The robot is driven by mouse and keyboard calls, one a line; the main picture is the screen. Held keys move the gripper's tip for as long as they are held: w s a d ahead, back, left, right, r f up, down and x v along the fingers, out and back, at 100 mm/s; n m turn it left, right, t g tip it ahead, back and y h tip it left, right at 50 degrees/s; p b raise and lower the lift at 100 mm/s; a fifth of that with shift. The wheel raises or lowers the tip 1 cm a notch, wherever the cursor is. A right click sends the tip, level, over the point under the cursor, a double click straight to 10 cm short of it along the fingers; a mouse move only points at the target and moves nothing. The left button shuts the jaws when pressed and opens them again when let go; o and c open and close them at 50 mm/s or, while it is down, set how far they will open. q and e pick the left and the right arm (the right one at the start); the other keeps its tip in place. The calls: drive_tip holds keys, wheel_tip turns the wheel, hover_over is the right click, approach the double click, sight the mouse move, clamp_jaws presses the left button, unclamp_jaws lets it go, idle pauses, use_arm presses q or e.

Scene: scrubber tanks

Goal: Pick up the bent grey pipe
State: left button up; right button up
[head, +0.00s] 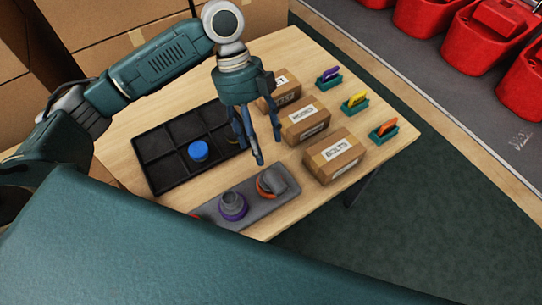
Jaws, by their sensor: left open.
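The bent grey pipe (274,181) shows at the right end of a dark grey holder (296,201), near the table's front edge. An orange ring shows around its lower left side. A second grey part (232,203) with a purple ring stands upright to its left in the same holder. My left gripper (259,148) points down above the table, with its fingers spread and nothing between them. In the picture its fingertips are just above and left of the bent pipe, apart from it. My right gripper is out of view.
A black compartment tray (151,176) with a blue round part (198,151) lies to the left. Several labelled cardboard boxes, one reading BOLTS (334,157), stand to the right. Small teal holders with coloured tags, one orange (383,132), line the right edge.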

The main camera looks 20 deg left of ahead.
sight(266, 173)
use_arm(q)
drive_tip(key=x, duration=0.2)
drive_tip(key=s+x, duration=0.1)
drive_tip(key=x, duration=0.1)
drive_tip(key=shift+d+f, duration=0.2)
drive_tip(key=shift+d, duration=0.1)
drive_tip(key=shift+f, duration=0.3)
drive_tip(key=p+x, duration=0.1)
drive_tip(key=x, duration=0.3)
drive_tip(key=shift+a+f, duration=0.1)
drive_tip(key=shift+f, duration=0.05)
drive_tip(key=shift+s+f, duration=0.15)
drive_tip(key=shift+f, duration=0.35)
drive_tip(key=shift+c, duration=1.3)
drive_tip(key=c, duration=0.7)
drive_tip(key=shift+c, duration=0.3)
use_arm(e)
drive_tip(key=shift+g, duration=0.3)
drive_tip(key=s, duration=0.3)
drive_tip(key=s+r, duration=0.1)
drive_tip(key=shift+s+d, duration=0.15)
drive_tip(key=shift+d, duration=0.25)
